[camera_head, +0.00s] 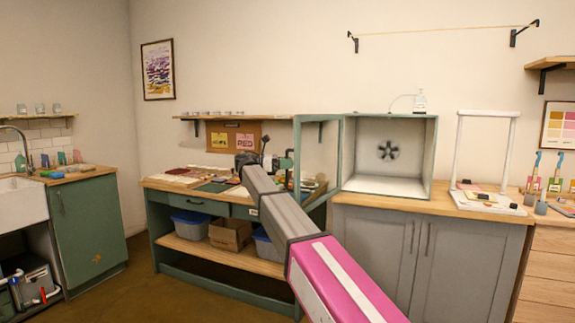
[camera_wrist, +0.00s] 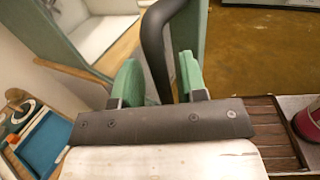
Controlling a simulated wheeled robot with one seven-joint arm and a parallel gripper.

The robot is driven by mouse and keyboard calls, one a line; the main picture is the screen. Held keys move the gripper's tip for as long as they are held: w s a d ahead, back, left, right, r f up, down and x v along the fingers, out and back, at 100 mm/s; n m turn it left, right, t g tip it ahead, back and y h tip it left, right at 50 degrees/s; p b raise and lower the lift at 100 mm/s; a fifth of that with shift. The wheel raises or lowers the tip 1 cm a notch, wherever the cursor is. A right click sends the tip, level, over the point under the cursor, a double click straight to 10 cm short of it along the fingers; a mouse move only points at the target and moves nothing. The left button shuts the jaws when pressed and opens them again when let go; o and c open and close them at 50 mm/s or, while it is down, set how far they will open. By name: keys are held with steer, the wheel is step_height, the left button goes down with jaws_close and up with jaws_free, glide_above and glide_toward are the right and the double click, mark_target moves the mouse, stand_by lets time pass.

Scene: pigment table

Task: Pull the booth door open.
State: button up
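The booth (camera_head: 433,160) is a pale box with a green frame and a fan at its back, on the grey cabinet's top. Its green-framed clear door (camera_head: 298,150) is hinged at the left side and stands swung out, leaving the front uncovered. In the wrist view a dark curved handle (camera_wrist: 153,35) passes between the two green fingertips of my gripper (camera_wrist: 159,78). The fingers stand apart on either side of the handle, with a gap showing at the right finger. In the head view my arm reaches to the door's left side; the fingertips are hard to make out there.
A green workbench (camera_head: 175,200) with tools and papers stands left of the booth, close behind my arm. A white frame stand (camera_head: 458,150) is right of the booth. Brown floor (camera_head: 150,290) is clear at the front left.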

steer(key=shift+a, duration=0.1)
steer(key=a, duration=0.7)
steer(key=shift+s, duration=0.2)
steer(key=shift+a, duration=0.1)
